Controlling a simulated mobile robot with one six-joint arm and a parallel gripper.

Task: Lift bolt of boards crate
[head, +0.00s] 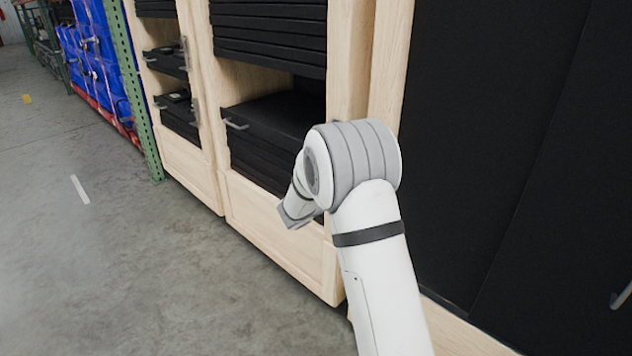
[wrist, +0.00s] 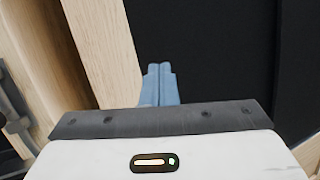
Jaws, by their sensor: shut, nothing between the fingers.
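Pale wooden crates or cabinets (head: 280,218) hold stacked black boards or panels (head: 275,130). A small grey metal handle or bolt (head: 235,125) shows on the front of the middle one. Another metal piece (head: 622,296) shows at the right edge on the large black panel. I cannot tell which of these is the task's bolt. My gripper (wrist: 160,70) shows in the wrist view with its two blue fingers together and empty, in front of a black panel (wrist: 215,45) beside a wooden post (wrist: 103,50). In the head view my arm hides the fingers.
Large black panels (head: 500,140) fill the right side. Blue strapped totes (head: 90,60) stand on a rack with a green upright (head: 135,90) at the far left. The grey concrete floor (head: 110,250) is open at left. A grey metal part (wrist: 15,115) shows at the wrist view's left edge.

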